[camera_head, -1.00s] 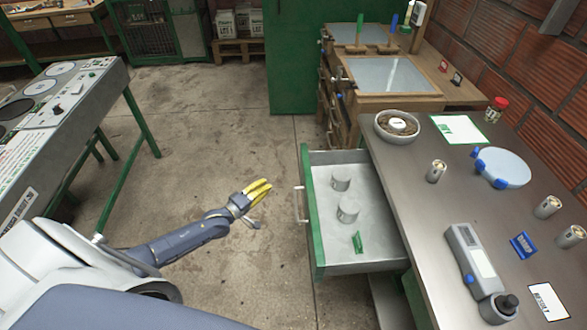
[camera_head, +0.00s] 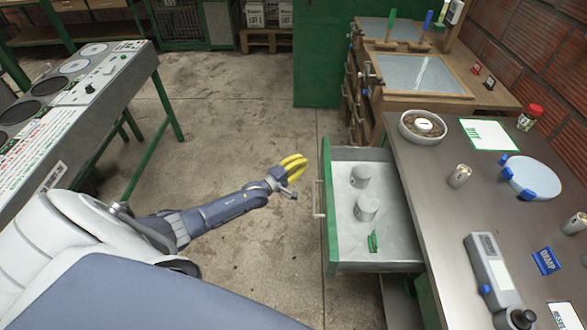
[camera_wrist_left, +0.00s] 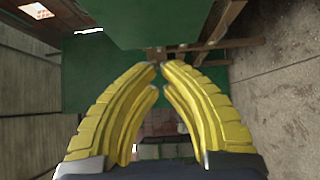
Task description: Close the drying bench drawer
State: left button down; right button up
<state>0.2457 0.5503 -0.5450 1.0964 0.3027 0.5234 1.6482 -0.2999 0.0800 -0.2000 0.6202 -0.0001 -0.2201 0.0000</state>
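The drying bench drawer (camera_head: 344,263) is pulled out from the metal-topped bench (camera_head: 455,215), with a green front edge and a pale handle (camera_head: 318,199) on its left side. Inside lie two round tins (camera_head: 366,207) and a small green item (camera_head: 373,241). My left gripper (camera_head: 300,164), with yellow fingers, is in the air to the left of the drawer's far corner, apart from the handle. In the left wrist view, its fingers (camera_wrist_left: 159,75) curve toward each other with tips close together and nothing visible between them. My right gripper is not in view.
On the bench stand a bowl (camera_head: 423,126), a blue-white round dish (camera_head: 533,177), a tin (camera_head: 459,175) and a grey device (camera_head: 492,270). A wooden cabinet (camera_head: 419,75) is beyond it. The control table (camera_head: 75,110) is at left. Concrete floor between is clear.

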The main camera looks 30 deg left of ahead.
pick_arm(q)
jog(key=shift+w+d, duration=0.75)
jog(key=shift+d, duration=0.2)
jog(key=shift+w+d, duration=0.7)
jog(key=shift+d, duration=0.25)
